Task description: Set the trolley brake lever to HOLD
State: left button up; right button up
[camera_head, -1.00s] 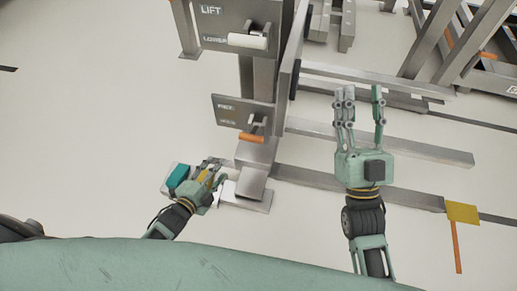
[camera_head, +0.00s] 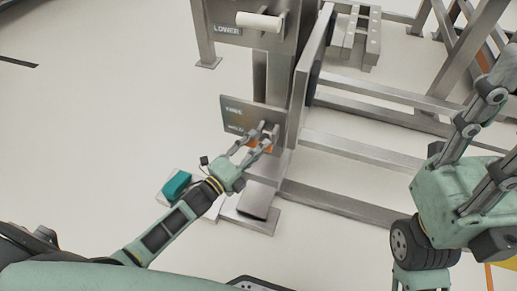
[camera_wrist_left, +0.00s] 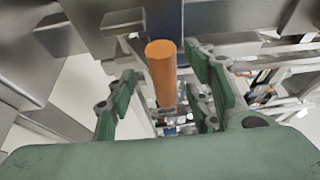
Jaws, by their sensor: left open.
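The brake lever has an orange handle (camera_head: 264,149) in front of a small grey metal plate (camera_head: 239,115) on the post. The plate's lettering is too small to read surely. My left gripper (camera_head: 262,137) is at the lever with its fingers open around the handle, which they partly hide in the head view. In the left wrist view the orange handle (camera_wrist_left: 162,74) stands between the open fingers (camera_wrist_left: 165,95), with gaps on both sides. My right gripper (camera_head: 503,118) is large at the right edge, fingers spread and empty, partly cut off by the frame.
A panel with a white handle (camera_head: 259,21) and a LOWER label is above. A teal block (camera_head: 176,185) is by the foot plate (camera_head: 250,216), left of the post. Metal rails (camera_head: 360,148) run to the right. The floor at left is clear.

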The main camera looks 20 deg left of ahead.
pick_arm(q)
jog(key=shift+w+d, duration=0.25)
jog(key=shift+w, duration=0.3)
jog(key=shift+r, duration=0.1)
grip_shut()
